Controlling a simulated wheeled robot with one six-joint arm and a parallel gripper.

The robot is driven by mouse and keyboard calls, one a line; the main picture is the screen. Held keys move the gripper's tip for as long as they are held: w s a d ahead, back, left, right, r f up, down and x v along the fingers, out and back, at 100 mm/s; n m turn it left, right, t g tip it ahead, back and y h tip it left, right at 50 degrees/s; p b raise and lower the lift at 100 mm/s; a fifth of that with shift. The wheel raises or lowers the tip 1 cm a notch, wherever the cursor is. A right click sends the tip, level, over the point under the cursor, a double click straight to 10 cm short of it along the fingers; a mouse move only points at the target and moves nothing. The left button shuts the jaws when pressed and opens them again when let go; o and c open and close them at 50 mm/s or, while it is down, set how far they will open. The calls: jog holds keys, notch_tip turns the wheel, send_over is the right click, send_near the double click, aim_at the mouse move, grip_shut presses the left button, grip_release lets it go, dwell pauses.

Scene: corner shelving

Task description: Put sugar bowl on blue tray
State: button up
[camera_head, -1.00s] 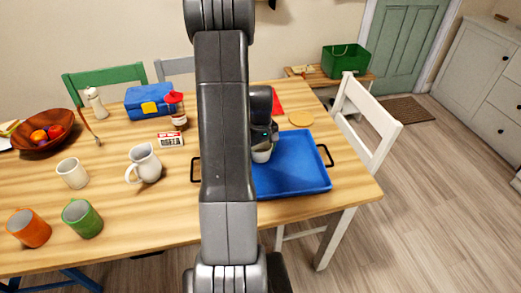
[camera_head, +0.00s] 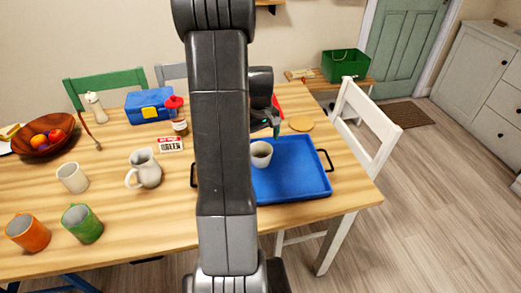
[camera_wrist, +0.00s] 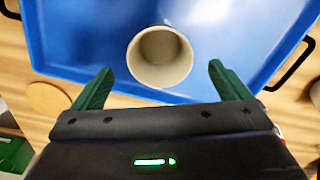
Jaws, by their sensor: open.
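The sugar bowl (camera_head: 261,155), a small off-white round vessel with no lid showing, stands upright on the blue tray (camera_head: 300,182), toward its back left part. In the wrist view the sugar bowl (camera_wrist: 160,57) stands on the blue tray (camera_wrist: 80,40), just beyond my fingers. My gripper (camera_wrist: 158,85) is open, with its green fingers spread wide and nothing between them. In the head view my gripper (camera_head: 276,130) is above the tray's back edge, apart from the bowl. My arm hides the tray's left part.
A white jug (camera_head: 148,170), a white cup (camera_head: 72,177), an orange mug (camera_head: 28,232) and a green mug (camera_head: 83,223) stand on the left of the table. A round wooden coaster (camera_head: 301,124) lies behind the tray. A white chair (camera_head: 365,130) is at the right.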

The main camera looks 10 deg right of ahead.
jog(key=shift+r, duration=2.35)
